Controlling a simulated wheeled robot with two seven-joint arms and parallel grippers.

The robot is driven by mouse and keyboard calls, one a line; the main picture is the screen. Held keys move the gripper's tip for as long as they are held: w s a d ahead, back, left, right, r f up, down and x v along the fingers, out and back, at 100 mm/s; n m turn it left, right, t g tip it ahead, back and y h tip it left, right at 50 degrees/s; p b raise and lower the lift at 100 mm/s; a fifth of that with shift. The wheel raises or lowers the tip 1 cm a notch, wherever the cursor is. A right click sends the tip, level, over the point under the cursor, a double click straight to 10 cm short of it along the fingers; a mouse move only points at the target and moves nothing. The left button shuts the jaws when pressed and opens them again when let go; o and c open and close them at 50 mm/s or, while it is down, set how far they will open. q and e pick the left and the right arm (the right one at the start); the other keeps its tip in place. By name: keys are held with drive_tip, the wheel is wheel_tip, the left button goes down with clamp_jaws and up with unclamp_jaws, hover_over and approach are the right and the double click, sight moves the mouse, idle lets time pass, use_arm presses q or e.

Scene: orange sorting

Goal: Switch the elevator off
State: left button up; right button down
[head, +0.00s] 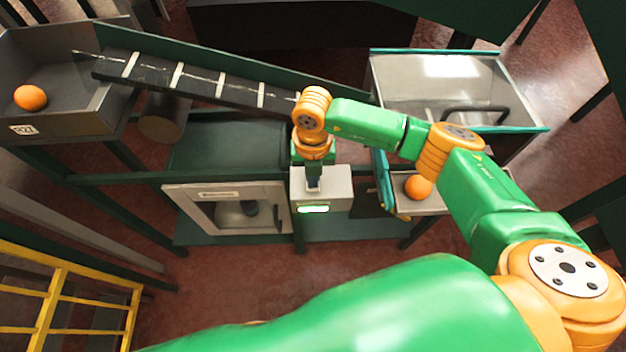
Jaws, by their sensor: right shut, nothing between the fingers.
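The elevator is a sloped black conveyor belt (218,88) with white cleats, running from the grey bin at upper left down to the middle. A grey control box (338,188) stands below its lower end, with a lit green indicator (313,209) on its front. My right gripper (313,186) is shut and empty, pointing down at the top of the control box. Its fingertips are at or just over the box top; I cannot tell whether they touch. Any switch under the gripper is hidden. My left gripper is not in view.
An orange (30,97) lies in the grey bin (75,52) at upper left. Another orange (418,187) sits in a tray right of the control box. A glass-topped container (425,75) stands behind it. A yellow railing (50,312) is at lower left.

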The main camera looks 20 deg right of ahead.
drive_tip(key=shift+f+b, duration=0.3)
drive_tip(key=shift+f, duration=0.05)
wheel_tip(320, 180, up, 7)
drive_tip(key=p, duration=0.5)
drive_tip(key=shift+r+p, duration=0.15)
drive_tip(key=shift+p, duration=0.25)
